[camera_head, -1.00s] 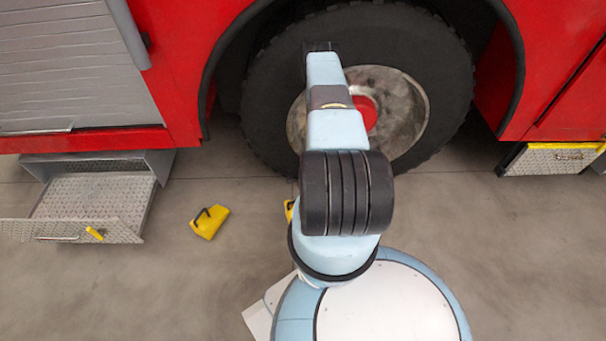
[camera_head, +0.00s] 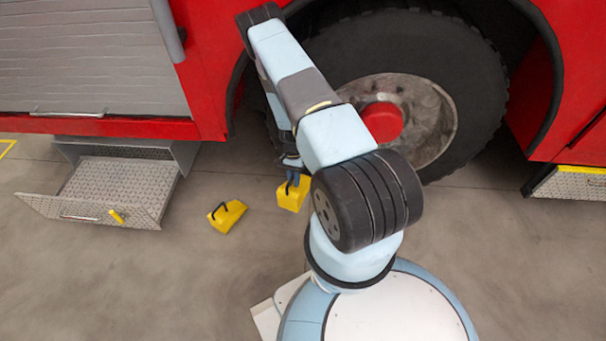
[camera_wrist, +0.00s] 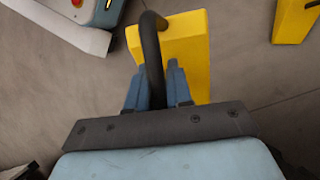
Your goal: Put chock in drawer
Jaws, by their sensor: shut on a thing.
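A yellow chock (camera_head: 293,196) with a dark handle is under my gripper (camera_head: 292,172) in the head view, beside the truck's wheel. In the wrist view my gripper (camera_wrist: 158,90) is shut on the handle of this chock (camera_wrist: 185,48). From these views I cannot tell whether the chock touches the floor. A second yellow chock (camera_head: 227,215) with a black handle lies on the floor to the left; a yellow chock (camera_wrist: 295,20) also shows at the wrist view's top right. The open drawer (camera_head: 110,182), with a treadplate bottom, is at the left under the truck.
The truck's large wheel (camera_head: 400,85) stands behind my arm. A yellow-edged step (camera_head: 573,184) is at the right. Clear floor lies in front of the drawer.

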